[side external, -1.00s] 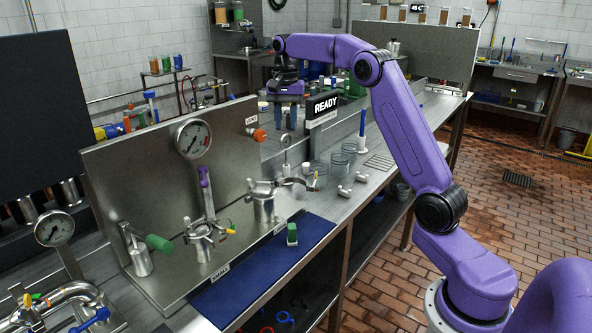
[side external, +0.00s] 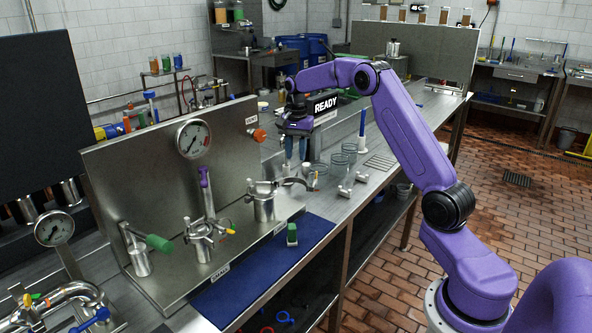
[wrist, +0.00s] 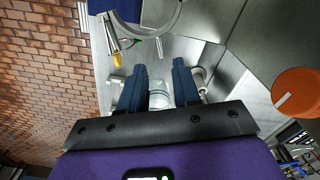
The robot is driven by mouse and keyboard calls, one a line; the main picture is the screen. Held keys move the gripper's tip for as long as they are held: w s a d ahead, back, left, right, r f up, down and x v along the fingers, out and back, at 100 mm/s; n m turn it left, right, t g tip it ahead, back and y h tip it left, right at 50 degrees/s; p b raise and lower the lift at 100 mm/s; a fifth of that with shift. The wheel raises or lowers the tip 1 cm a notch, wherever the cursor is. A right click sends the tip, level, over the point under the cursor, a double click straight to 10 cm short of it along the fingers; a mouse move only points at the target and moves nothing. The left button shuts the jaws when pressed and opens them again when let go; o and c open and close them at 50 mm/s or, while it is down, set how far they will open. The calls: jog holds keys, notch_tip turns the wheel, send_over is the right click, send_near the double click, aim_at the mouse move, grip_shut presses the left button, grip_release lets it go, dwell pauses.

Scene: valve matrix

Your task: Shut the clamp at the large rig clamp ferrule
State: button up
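The large rig clamp (side external: 262,205) sits around an upright metal ferrule at the right part of the steel rig. One curved jaw (side external: 292,183) reaches out to the right, so the clamp appears open. The curved jaw (wrist: 172,22) also shows at the top of the wrist view, with a yellow-tipped part (wrist: 118,60) beside it. My gripper (side external: 296,158) hangs fingers down, behind and above the jaw's outer end. In the wrist view my gripper (wrist: 160,75) has its two blue fingers apart, with nothing gripped between them.
A smaller clamp (side external: 200,240) and a green-handled valve (side external: 158,243) stand left on the rig. An orange knob (side external: 257,135) juts from the back panel near my gripper. Glass dishes (side external: 340,165) stand to the right. A blue mat (side external: 245,280) lies in front with a small green item (side external: 292,233).

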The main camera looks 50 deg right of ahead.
aim_at(296, 173)
notch_tip(296, 173, down, 6)
jog(key=shift+f, duration=0.25)
grip_shut()
jog(key=shift+r, duration=0.1)
dwell(1.4)
